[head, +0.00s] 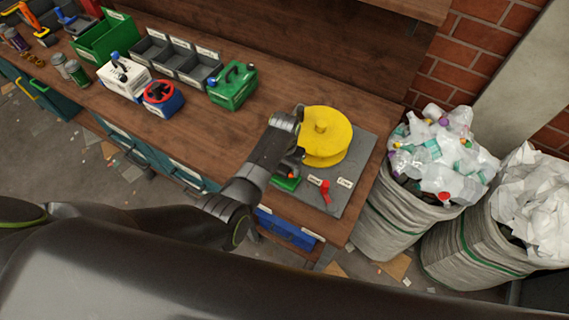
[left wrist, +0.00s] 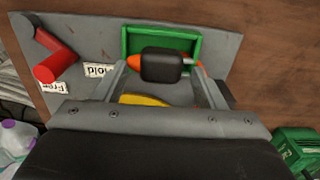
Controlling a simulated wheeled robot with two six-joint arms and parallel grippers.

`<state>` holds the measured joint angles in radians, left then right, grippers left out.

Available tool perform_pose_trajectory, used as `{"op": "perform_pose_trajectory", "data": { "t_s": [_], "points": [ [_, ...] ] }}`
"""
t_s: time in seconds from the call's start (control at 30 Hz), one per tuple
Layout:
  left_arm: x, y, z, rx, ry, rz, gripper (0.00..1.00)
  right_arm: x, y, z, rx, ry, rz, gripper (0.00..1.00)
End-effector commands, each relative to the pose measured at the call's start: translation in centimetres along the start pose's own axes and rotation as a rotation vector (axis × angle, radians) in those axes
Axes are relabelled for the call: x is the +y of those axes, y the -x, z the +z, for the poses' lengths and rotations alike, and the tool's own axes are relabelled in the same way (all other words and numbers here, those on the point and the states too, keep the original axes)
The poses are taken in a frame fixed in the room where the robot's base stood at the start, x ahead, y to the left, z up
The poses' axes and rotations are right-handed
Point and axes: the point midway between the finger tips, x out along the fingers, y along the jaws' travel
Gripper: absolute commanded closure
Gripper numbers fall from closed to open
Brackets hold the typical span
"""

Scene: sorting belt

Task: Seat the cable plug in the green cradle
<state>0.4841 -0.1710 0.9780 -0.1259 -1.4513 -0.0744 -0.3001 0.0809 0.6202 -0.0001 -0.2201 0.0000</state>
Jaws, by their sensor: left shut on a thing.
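The cable plug (left wrist: 163,64) has a black body with orange at both sides and a metal prong at the right. My left gripper (left wrist: 164,70) is shut on it, one finger at each side. The green cradle (left wrist: 128,42) is an open box on the grey board, directly beyond the plug in the left wrist view. The plug overlaps its near part; I cannot tell whether it touches the floor. In the head view my left gripper (head: 292,173) is over the cradle (head: 287,184), mostly hiding it and the plug. My right gripper is not in view.
A yellow reel (head: 325,137) stands on the grey board (head: 350,190) right beside my left gripper. A red lever (head: 326,192) is near the "Hold" and "Free" labels. A green box (head: 232,88) stands further left. Waste sacks (head: 390,215) stand off the bench's right end.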

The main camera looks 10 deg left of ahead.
Motion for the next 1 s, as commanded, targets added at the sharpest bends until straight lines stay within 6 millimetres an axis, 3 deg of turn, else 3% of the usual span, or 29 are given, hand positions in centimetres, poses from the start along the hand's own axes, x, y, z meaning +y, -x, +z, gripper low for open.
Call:
{"op": "perform_pose_trajectory", "data": {
  "t_s": [1.0],
  "points": [
    [0.1, -2.8, 0.0, 0.001, 0.000, 0.000, 0.64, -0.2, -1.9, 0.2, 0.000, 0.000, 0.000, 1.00]
  ]
}}
